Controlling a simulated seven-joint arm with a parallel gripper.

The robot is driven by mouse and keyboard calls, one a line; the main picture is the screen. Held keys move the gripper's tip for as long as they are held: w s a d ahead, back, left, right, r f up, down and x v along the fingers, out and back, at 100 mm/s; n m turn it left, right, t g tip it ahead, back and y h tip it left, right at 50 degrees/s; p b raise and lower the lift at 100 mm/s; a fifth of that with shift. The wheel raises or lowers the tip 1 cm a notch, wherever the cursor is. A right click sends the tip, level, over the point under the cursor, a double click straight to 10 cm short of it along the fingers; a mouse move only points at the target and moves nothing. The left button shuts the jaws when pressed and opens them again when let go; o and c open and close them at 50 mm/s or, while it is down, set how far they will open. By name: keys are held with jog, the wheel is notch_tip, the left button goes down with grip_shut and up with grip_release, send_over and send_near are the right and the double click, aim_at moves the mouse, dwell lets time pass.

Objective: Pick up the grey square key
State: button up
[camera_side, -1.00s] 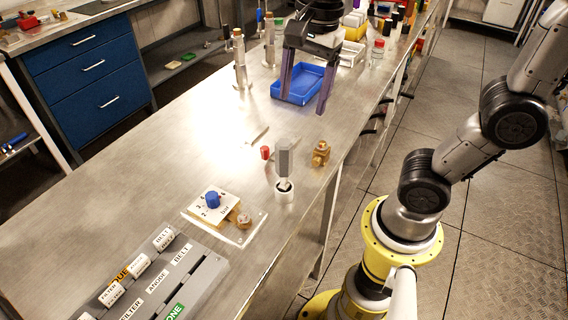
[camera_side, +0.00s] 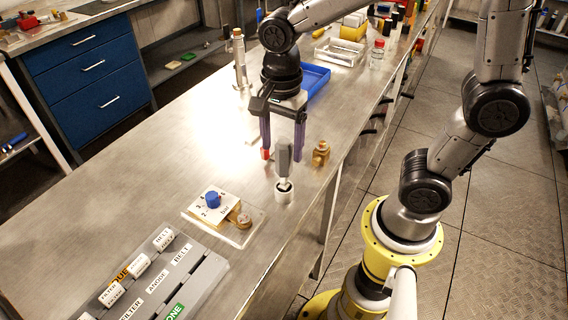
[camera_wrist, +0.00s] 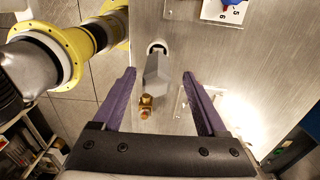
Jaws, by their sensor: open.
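The grey square key (camera_side: 284,156) stands upright in a small white round holder (camera_side: 284,194) on the steel bench in the side view. In the wrist view the key (camera_wrist: 157,75) lies between and ahead of the fingertips, with the holder (camera_wrist: 158,46) at its far end. My gripper (camera_side: 284,152) is open, its two purple fingers pointing down behind the key. In the wrist view my gripper (camera_wrist: 160,73) has a wide empty gap. I cannot tell whether any finger touches the key.
A brass fitting (camera_side: 321,152) stands close to the right of the key. A red-capped item (camera_side: 265,154) is partly hidden by a finger. A plate with a blue knob (camera_side: 213,199) lies front left. A blue tray (camera_side: 315,79) is behind.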

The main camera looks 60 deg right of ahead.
aim_at(284, 160)
jog(key=f, duration=0.4)
jog(key=shift+s+f, duration=0.2)
jog(key=shift+f, duration=0.2)
grip_shut()
